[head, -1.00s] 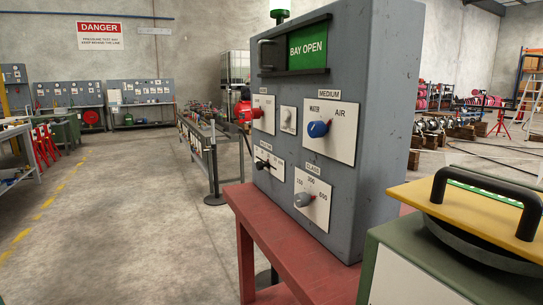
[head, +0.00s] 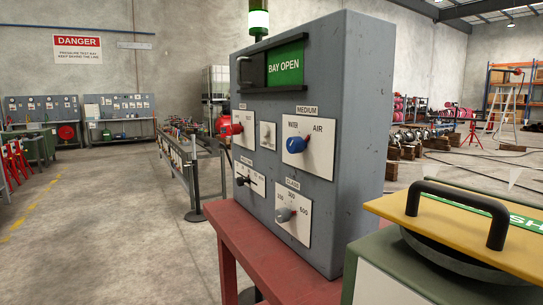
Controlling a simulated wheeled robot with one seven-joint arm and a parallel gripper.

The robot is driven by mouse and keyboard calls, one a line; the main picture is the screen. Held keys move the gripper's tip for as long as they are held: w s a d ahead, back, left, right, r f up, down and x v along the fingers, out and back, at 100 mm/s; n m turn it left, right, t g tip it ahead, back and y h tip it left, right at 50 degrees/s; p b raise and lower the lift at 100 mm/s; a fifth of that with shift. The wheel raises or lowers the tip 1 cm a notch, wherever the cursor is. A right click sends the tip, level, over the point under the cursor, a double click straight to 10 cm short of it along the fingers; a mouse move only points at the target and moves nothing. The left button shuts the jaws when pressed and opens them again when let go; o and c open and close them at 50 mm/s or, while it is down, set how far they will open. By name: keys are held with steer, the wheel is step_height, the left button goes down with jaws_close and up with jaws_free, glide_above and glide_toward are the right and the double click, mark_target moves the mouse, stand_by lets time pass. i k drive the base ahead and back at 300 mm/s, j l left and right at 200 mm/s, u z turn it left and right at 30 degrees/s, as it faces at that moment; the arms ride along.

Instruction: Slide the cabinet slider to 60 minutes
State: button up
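The grey cabinet (head: 347,120) stands on a red table, its front face angled to the left in the head view. The slider (head: 242,181) is a small black knob on a slot in a white plate at the lower left of that face. It sits toward the left part of its slot. The scale marks beside it are too small to read. My gripper is not in view.
Above and beside the slider are a red knob (head: 225,126), a blue medium knob (head: 296,145) and a grey class knob (head: 284,215). The red table (head: 250,240) is below. A green unit with a yellow lid (head: 450,222) and black handle stands close at right. Open floor (head: 110,230) lies left.

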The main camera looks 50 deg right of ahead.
mark_target(240, 181)
steer(key=i+z, duration=0.1)
steer(key=i, duration=1.1)
